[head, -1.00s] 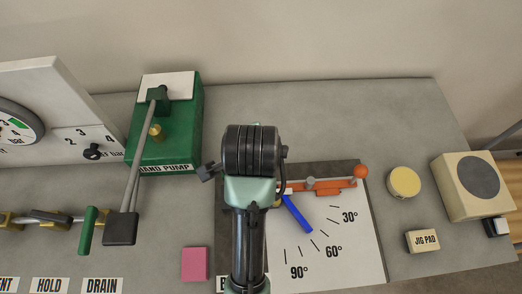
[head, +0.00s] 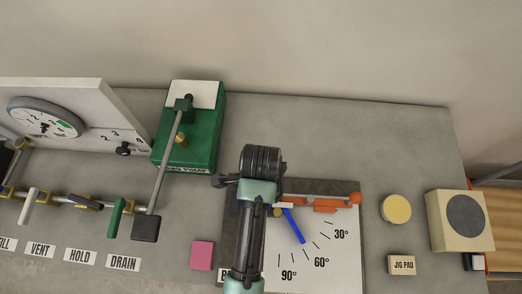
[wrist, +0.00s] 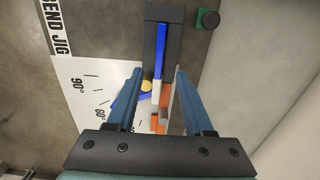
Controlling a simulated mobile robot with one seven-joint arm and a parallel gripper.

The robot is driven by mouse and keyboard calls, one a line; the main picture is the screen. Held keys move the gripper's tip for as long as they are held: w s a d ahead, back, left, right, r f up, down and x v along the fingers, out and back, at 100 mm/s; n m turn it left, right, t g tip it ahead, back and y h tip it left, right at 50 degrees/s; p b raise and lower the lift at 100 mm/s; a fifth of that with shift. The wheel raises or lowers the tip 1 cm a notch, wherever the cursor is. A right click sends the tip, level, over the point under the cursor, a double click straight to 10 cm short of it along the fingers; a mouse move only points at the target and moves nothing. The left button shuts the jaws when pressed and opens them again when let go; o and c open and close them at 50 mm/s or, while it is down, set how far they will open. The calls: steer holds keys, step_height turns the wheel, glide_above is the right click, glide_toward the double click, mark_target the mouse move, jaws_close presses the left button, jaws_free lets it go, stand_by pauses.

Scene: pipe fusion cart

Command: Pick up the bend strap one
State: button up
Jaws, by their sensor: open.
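The bend jig (head: 333,272) is a white angle-marked plate on a dark base. A straight strip lies along its back edge, with a blue part (wrist: 160,60), a white part (wrist: 155,93) and orange parts (head: 325,209). I cannot tell which part is bend strap one. A separate blue bar (head: 293,225) slants across the plate from a yellow pin (wrist: 146,85). My gripper (wrist: 159,72) is open above the strip, with one finger on each side of it in the wrist view. It holds nothing visible. In the head view my arm hides the strip's left part and the fingertips.
The green hand pump (head: 200,140) with its long lever stands behind left. A pink block (head: 202,255) lies left of the jig. A yellow disc (head: 396,208), the jig pad (head: 402,265) and a beige box (head: 438,222) are on the right. The bench behind the jig is clear.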

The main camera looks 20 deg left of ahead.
steer(key=shift+f+p, duration=0.75)
steer(key=shift+f, duration=2.15)
jaws_close()
